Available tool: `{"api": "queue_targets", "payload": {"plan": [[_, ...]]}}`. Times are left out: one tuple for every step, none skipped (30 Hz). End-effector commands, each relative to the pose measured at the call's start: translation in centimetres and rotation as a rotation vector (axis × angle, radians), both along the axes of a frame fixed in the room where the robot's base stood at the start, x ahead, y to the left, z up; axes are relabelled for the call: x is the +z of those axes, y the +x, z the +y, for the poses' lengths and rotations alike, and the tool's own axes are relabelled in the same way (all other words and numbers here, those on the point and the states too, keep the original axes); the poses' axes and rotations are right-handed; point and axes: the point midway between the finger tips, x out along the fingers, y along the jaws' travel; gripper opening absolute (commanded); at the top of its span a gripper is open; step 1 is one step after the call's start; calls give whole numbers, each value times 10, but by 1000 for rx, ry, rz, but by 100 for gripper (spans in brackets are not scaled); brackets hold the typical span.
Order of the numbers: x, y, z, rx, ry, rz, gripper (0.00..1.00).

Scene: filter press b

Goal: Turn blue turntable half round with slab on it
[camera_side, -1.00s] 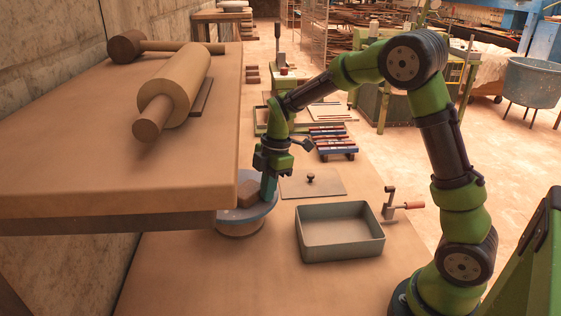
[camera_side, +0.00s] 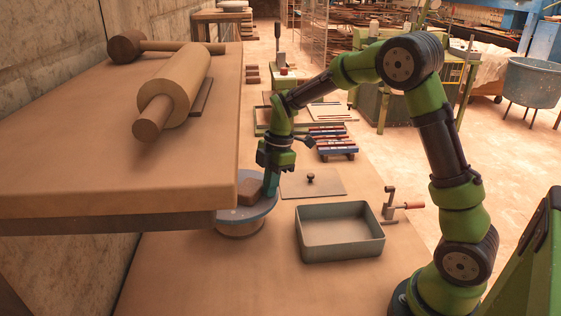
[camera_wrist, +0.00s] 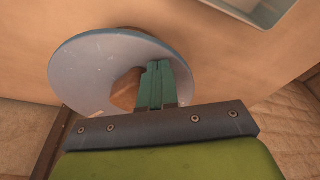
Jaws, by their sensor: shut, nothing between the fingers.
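The blue turntable (camera_side: 240,224) is a pale blue disc on a round base, partly hidden by the raised wooden table at the left. It also shows in the wrist view (camera_wrist: 90,60). A brown slab (camera_side: 250,190) sits on it, off to one side, and in the wrist view (camera_wrist: 126,90) it lies just left of my fingers, partly hidden. My gripper (camera_side: 270,192) points down at the right part of the disc, beside the slab. In the wrist view its teal fingers (camera_wrist: 158,68) are together and empty. I cannot tell whether they touch the disc or the slab.
A grey open tray (camera_side: 340,250) stands right of the turntable. A crank with a red handle (camera_side: 404,206) is at the right. The raised wooden table (camera_side: 120,180) bounds the left side. The front bench is clear.

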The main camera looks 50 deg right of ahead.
Motion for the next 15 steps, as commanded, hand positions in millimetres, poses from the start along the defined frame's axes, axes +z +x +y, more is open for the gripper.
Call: {"api": "queue_targets", "payload": {"plan": [[0,0,0,0,0,0,0],[0,0,0,0,0,0,0],[0,0,0,0,0,0,0],[0,0,0,0,1,0,0],[0,0,0,0,1,0,0],[0,0,0,0,1,0,0],[0,1,0,0,1,0,0],[0,1,-1,0,1,0,0],[0,1,-1,0,1,0,0],[0,2,-2,0,0,-1,0],[0,2,-3,-1,0,-1,0],[0,3,-4,-1,0,-1,0],[0,4,-5,-1,0,-1,0],[0,5,-6,-1,1,-1,0],[0,6,-8,-1,1,-1,0]]}}
